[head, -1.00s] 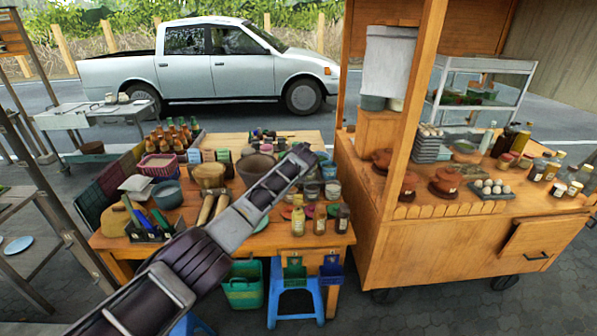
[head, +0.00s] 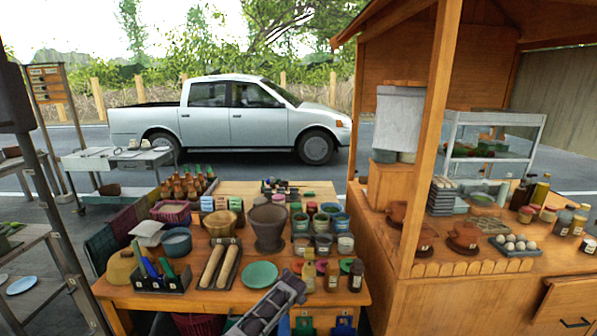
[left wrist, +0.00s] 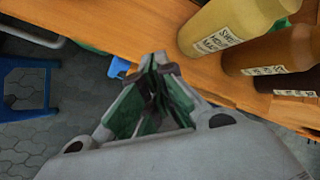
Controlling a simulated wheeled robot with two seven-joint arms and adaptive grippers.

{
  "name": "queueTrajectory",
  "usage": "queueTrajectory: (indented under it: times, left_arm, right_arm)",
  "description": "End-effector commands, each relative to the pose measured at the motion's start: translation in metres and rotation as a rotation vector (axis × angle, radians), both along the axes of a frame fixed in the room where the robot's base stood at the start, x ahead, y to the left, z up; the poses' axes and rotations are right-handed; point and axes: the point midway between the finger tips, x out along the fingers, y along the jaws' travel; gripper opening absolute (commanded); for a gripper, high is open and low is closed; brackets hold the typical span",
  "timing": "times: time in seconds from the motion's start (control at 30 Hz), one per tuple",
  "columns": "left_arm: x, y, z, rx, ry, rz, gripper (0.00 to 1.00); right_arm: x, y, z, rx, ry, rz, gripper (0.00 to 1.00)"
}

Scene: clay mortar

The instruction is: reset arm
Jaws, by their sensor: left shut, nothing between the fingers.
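My left gripper (left wrist: 156,68) shows in the left wrist view, with its green-padded fingers brought together at the tips and nothing between them. It is by the front edge of the wooden table, left of several bottles. In the head view, part of my left arm (head: 262,312) shows at the bottom centre, in front of the table, and the fingers cannot be made out there. A brown clay mortar (head: 268,230) stands upright on the table, apart from my arm. My right gripper is in neither view.
The wooden table (head: 215,297) is crowded with bowls, jars and a tray with two rolling pins (head: 213,266). A yellow bottle (left wrist: 228,25) stands near the gripper. A blue stool (left wrist: 28,88) is below. A wooden cart (head: 435,295) stands at right.

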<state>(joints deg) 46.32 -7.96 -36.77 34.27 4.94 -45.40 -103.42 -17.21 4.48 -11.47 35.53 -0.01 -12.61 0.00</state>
Motion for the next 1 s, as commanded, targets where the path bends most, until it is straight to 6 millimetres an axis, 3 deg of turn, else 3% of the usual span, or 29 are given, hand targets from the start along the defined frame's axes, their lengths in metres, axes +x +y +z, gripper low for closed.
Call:
queueTrajectory:
  times: [0.1, 0.4, 0.77, 1.0]
  left_arm:
    - [-0.023, 0.011, -0.042, -0.068, 0.044, 0.089, 0.00]
    - [-0.086, 0.038, -0.135, -0.230, 0.141, 0.331, 0.00]
    - [-0.176, 0.073, -0.234, -0.392, 0.248, 0.639, 0.00]
    - [-0.246, 0.098, -0.293, -0.481, 0.310, 0.855, 0.00]
  right_arm:
    - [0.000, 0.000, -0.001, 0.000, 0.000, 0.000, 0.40]
    - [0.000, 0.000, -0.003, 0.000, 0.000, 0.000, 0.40]
    - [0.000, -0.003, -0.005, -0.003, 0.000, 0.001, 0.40]
    - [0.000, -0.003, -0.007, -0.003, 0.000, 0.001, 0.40]
